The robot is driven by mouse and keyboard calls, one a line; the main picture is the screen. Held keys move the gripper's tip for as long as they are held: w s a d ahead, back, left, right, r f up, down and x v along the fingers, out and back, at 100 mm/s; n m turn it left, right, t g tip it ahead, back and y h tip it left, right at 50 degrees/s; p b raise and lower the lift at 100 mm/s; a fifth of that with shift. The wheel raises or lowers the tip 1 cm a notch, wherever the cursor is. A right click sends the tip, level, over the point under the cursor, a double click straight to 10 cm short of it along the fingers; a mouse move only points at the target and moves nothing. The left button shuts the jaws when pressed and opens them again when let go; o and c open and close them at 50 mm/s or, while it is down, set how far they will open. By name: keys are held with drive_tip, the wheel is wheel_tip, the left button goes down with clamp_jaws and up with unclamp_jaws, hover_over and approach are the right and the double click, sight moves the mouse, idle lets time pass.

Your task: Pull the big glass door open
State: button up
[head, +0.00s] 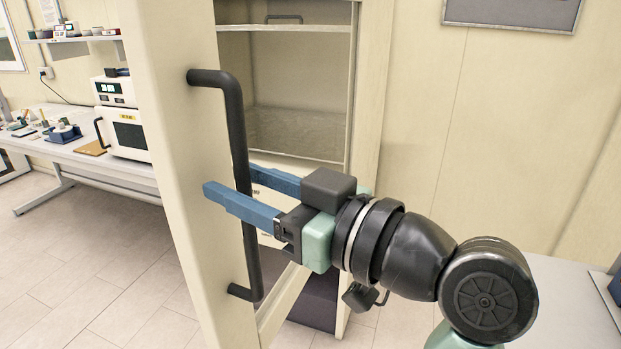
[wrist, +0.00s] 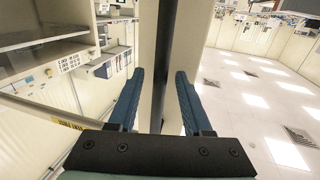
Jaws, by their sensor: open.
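The big door has a cream frame (head: 178,120) and stands partly open, swung out from the cabinet (head: 300,85). Its glass is hard to make out. A long black vertical handle (head: 236,130) is fixed to the frame. My gripper (head: 230,179) is open at the handle, with one blue finger on each side of the bar. In the wrist view the handle bar (wrist: 166,50) runs between the two spread fingers (wrist: 156,80), with gaps beside it. The cream door frame (wrist: 187,50) stands just beyond the bar.
The cabinet shows a shelf and a lower compartment inside. At the left, a white workbench (head: 100,172) carries a white oven-like device (head: 128,134). Tiled floor (head: 75,265) lies open left of the door. A pale table surface (head: 570,300) is at the lower right.

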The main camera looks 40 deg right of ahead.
drive_tip(key=s+d+b, duration=0.2)
drive_tip(key=s+b, duration=0.1)
drive_tip(key=s, duration=0.9)
drive_tip(key=shift+s, duration=0.25)
